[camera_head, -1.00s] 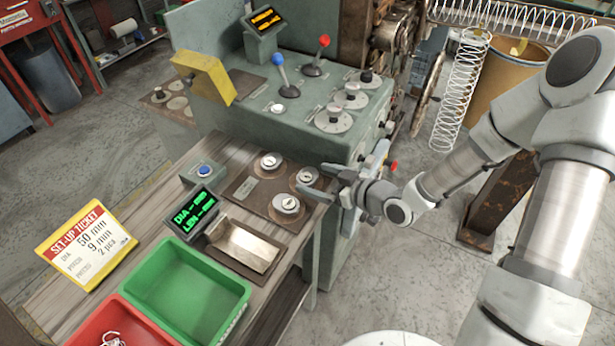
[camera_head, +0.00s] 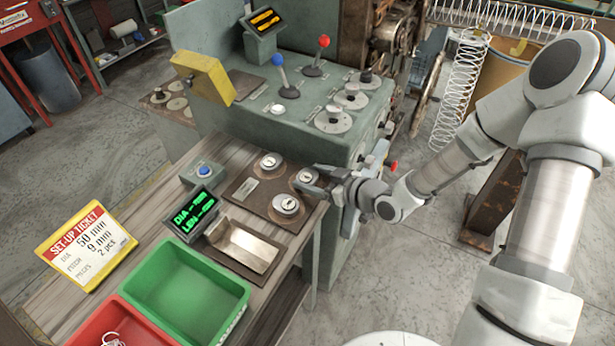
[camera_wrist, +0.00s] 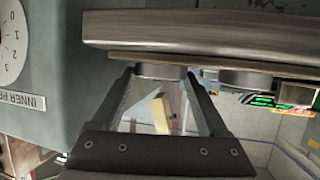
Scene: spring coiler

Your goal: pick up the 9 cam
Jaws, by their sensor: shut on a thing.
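Three round silver cams sit on a brown plate (camera_head: 247,213) at the bench's right end: a back-left cam (camera_head: 270,160), a front cam (camera_head: 286,204) and a right cam (camera_head: 307,175). Their numbers are too small to read. My gripper (camera_head: 311,182) is at the right cam, with its fingers shut on that cam's sides. The cam still appears to sit at the plate. In the wrist view, the gripped cam (camera_wrist: 160,71) shows between the two fingertips, and another cam (camera_wrist: 245,78) is beside it.
The green coiler machine (camera_head: 300,125) with levers and dials stands close behind the cams. A metal chute (camera_head: 240,246), display (camera_head: 195,212), green bin (camera_head: 185,285), red bin (camera_head: 110,325) and set-up ticket (camera_head: 87,247), reading 50 mm and 9 mm, are on the bench.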

